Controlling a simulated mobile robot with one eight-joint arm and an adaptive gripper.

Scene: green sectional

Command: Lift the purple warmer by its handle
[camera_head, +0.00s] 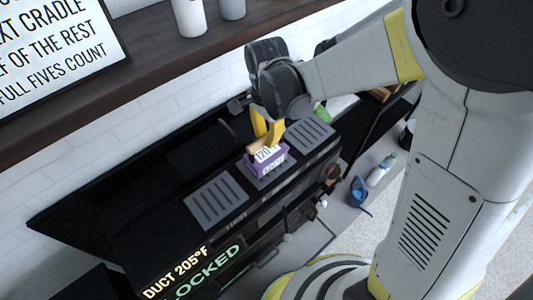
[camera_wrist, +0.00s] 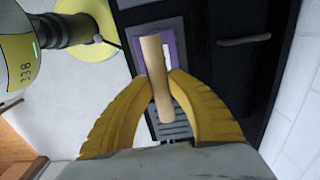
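The purple warmer (camera_head: 266,165) is a small purple box with a white label reading 120, at the middle plate of the black stove top. I cannot tell whether its base touches the plate. Its pale wooden handle (camera_wrist: 153,62) runs lengthwise between my yellow fingers in the wrist view, with part of the purple body (camera_wrist: 169,45) behind it. My gripper (camera_wrist: 162,80) has its fingertips against both sides of the handle and looks shut on it. In the head view, my gripper (camera_head: 266,132) is just above the warmer and hides part of the handle.
Grey slatted plates lie left (camera_head: 215,200) and right (camera_head: 310,133) of the warmer. A dark shelf (camera_head: 100,90) with white and grey cups runs along the brick wall. A bottle (camera_head: 381,170) and a blue item (camera_head: 358,194) are on the floor at right.

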